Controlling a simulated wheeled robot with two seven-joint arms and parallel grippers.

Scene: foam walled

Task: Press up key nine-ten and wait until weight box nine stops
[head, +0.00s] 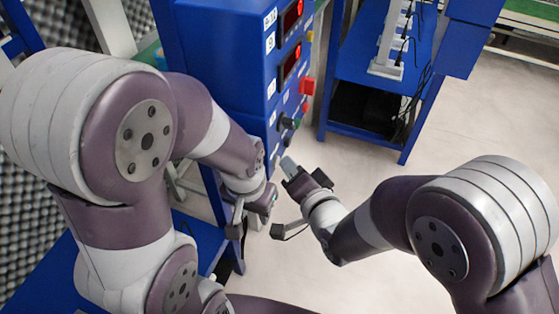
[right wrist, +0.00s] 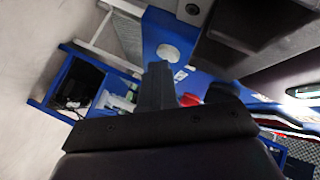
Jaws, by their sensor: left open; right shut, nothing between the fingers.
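The blue control cabinet (head: 222,50) stands at the upper middle of the head view, its panel edge-on to me. The panel carries two lit red displays (head: 291,62), a large red button (head: 307,86), dark knobs (head: 287,122) and small white labels too small to read surely. I cannot tell which key is up key nine-ten. I cannot make out weight box nine. My right gripper (head: 287,164) is shut and empty, just below and in front of the lower knobs; its fingers also show in the right wrist view (right wrist: 155,86). My left gripper (head: 255,214) is open and lower, beside the cabinet's lower part.
A blue bench (head: 362,68) with a white power strip (head: 386,68) and dark cables stands behind, right of the cabinet. Pale floor (head: 400,172) is clear between the bench and my right arm. Dark foam walling (head: 35,150) is at the left.

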